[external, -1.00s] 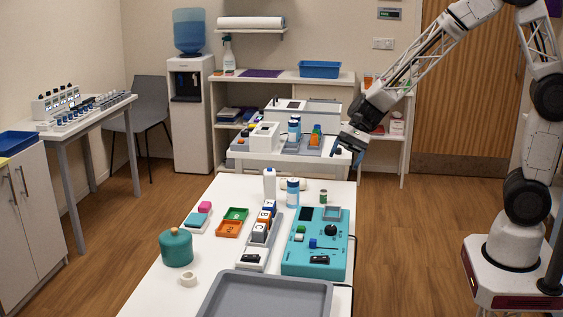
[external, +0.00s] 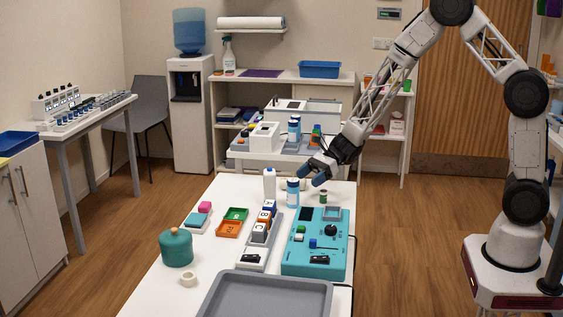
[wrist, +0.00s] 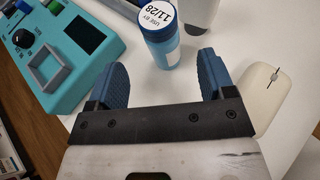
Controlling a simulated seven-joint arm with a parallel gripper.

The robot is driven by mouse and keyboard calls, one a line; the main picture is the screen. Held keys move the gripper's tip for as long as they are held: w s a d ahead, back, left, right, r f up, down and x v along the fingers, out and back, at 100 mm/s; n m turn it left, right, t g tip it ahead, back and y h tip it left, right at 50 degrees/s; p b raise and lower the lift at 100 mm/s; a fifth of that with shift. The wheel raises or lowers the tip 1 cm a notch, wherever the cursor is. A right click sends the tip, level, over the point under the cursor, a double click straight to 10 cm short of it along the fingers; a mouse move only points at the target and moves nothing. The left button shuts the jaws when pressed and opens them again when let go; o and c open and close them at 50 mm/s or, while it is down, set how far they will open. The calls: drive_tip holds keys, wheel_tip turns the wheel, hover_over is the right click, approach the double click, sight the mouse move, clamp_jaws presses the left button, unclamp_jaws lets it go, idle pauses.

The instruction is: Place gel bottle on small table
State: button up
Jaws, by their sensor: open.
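My gripper (external: 312,177) is open and empty, above the table's far end and beside the blue bottle. Which table is the small one is unclear; a low white table (external: 288,158) stands behind, holding several things.
A cream mouse-like object (wrist: 266,92) lies right of my gripper. A grey tray (external: 265,298) fills the near end. A side table (external: 120,103) stands at left.

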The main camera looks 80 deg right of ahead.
sight(292, 189)
drive_tip(key=shift+x, duration=1.3)
drive_tip(key=shift+x, duration=2.6)
drive_tip(key=shift+d, duration=0.1)
drive_tip(key=shift+c, duration=0.4)
drive_tip(key=c, duration=1.1)
drive_tip(key=shift+o, duration=0.2)
drive_tip(key=shift+r, duration=0.15)
